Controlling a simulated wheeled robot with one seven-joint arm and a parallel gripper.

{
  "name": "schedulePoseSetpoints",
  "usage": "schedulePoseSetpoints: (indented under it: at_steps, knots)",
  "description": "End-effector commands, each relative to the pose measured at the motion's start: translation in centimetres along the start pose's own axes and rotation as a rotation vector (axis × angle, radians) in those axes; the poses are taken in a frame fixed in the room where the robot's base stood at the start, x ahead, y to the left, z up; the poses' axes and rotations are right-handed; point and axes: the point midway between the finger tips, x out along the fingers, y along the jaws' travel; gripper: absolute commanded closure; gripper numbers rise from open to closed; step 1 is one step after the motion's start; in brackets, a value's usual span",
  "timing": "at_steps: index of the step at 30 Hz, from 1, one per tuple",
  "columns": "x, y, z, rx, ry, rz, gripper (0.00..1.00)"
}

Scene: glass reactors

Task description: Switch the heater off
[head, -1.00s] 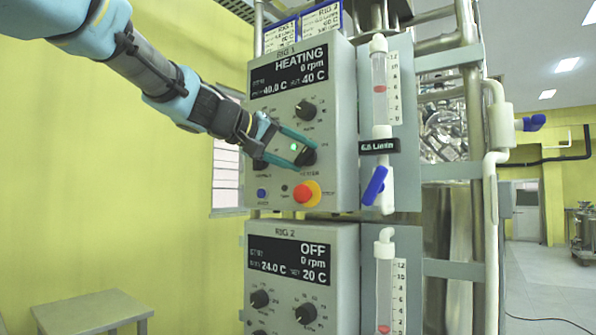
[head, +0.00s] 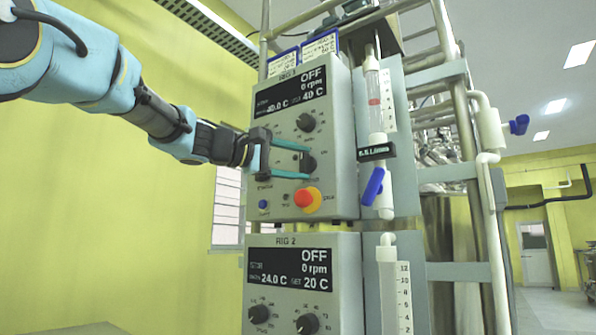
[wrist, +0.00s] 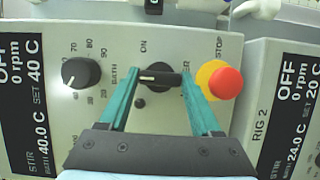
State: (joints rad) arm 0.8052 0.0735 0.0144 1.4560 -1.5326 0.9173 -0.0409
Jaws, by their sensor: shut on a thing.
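The upper control box, RIG 1 (head: 340,185), has a display (head: 292,92) reading OFF, 0 rpm, bath 40.0 C and set 40 C. Its black heater knob (head: 308,163) sits on the right of the panel, below the temperature dial (head: 306,122). My gripper (head: 307,163) reaches in from the left with its teal fingers nearly level. In the wrist view, my gripper (wrist: 160,75) is shut on the heater knob (wrist: 158,78), one finger at each end of its bar. The fingers partly cover the labels beside the knob; ON shows.
A red stop button on a yellow base (head: 306,198) lies just below the knob, close to one finger in the wrist view (wrist: 224,82). RIG 2's box (head: 303,280) is underneath, its display reading OFF. A tube with a blue valve handle (head: 373,187) stands to the right.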

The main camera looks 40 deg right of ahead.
Motion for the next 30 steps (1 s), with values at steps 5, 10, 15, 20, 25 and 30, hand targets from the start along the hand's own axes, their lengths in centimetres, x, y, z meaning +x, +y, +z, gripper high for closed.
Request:
schedulePoseSetpoints:
  at_steps: [5,10,15,20,25,30]
  knots:
    - [0.00,-0.15,-0.07,-0.026,0.001,0.010,0.91]
    - [0.01,-0.09,-0.07,-0.032,0.001,0.012,0.91]
    - [0.01,-0.09,-0.07,-0.033,0.001,0.012,0.91]
    - [0.01,-0.09,-0.07,-0.032,0.002,0.012,0.25]
    - [0.01,-0.06,-0.04,-0.031,0.001,0.012,0.06]
    - [0.01,-0.04,-0.03,-0.030,0.001,0.012,0.05]
